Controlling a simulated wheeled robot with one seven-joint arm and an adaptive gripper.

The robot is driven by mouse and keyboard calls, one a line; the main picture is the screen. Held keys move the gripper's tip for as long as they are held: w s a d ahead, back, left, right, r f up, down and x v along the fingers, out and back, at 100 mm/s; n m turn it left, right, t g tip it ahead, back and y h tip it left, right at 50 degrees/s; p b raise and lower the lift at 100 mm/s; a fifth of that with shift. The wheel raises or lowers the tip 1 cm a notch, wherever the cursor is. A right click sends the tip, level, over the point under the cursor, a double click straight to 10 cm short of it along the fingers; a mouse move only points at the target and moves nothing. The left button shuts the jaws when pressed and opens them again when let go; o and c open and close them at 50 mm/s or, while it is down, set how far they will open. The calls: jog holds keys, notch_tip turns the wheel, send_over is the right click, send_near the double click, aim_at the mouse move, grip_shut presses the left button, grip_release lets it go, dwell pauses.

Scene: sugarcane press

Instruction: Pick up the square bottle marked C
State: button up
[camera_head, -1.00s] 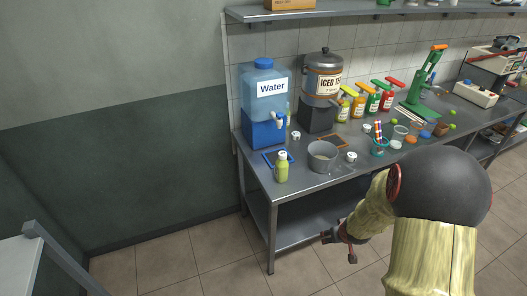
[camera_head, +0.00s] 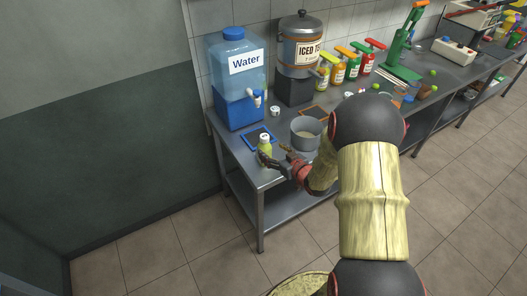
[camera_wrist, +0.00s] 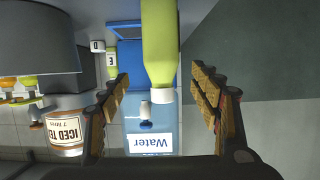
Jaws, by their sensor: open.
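A yellow-green bottle with a white cap (camera_head: 265,146) stands near the front left corner of the metal table. No letter C can be read on it. My gripper (camera_head: 272,155) is open at the bottle, which partly hides behind it. In the upside-down wrist view the bottle (camera_wrist: 160,45) lies between the two spread fingers of my gripper (camera_wrist: 158,82), with a gap on each side.
A grey pot (camera_head: 306,134) stands just right of the bottle. A blue-framed board (camera_head: 258,137) lies behind it. The water dispenser (camera_head: 237,80) and iced tea urn (camera_head: 300,45) stand farther back. Several coloured pump bottles (camera_head: 352,66) line the wall side.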

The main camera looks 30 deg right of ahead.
aim_at(268, 149)
jog(key=b+x, duration=0.1)
jog(key=x, duration=0.2)
jog(key=b+x, duration=0.1)
jog(key=x, duration=0.2)
jog(key=shift+a+f, duration=0.15)
jog(key=shift+f, duration=0.35)
jog(key=shift+w+f, duration=0.1)
jog(key=shift+w, duration=0.25)
jog(key=shift+c, duration=0.4)
jog(key=c, duration=1.4)
jog(key=shift+c, duration=0.2)
